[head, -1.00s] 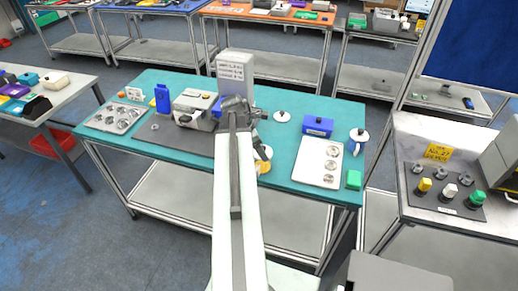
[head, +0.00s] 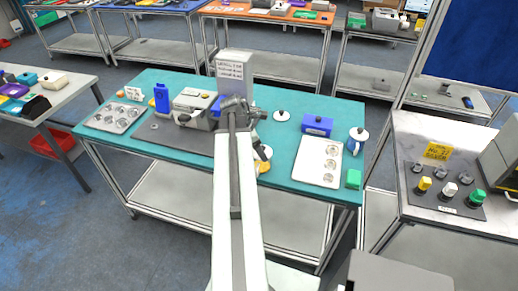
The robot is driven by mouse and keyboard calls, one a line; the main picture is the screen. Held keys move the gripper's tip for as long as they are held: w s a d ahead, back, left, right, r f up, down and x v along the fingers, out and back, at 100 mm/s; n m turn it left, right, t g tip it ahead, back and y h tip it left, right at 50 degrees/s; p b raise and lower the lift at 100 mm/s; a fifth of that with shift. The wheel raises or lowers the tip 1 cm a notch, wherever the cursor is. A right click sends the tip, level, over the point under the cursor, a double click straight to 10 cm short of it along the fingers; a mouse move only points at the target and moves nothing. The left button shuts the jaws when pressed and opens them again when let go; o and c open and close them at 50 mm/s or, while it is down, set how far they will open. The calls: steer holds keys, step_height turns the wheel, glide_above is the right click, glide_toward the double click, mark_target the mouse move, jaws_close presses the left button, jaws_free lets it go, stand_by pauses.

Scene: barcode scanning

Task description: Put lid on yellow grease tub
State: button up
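The yellow grease tub (head: 265,167) is near the front edge of the teal table, mostly hidden behind my arm and gripper. A round white lid with a dark knob (head: 281,115) lies on the table, to the right of my wrist and farther back than the tub. My gripper (head: 262,151) is over the front part of the table, just above the tub in the picture. Its fingers are small and dark, so whether they are open or shut, or touch the tub, cannot be told.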

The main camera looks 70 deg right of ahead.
steer(key=shift+f, duration=0.3)
stand_by(0.5)
steer(key=o, duration=1.4)
steer(key=shift+o, duration=0.4)
steer(key=shift+r, duration=0.15)
step_height(320, 180, up, 6)
steer(key=p, duration=0.5)
steer(key=shift+p, duration=0.35)
steer(key=shift+c, duration=0.3)
jaws_close()
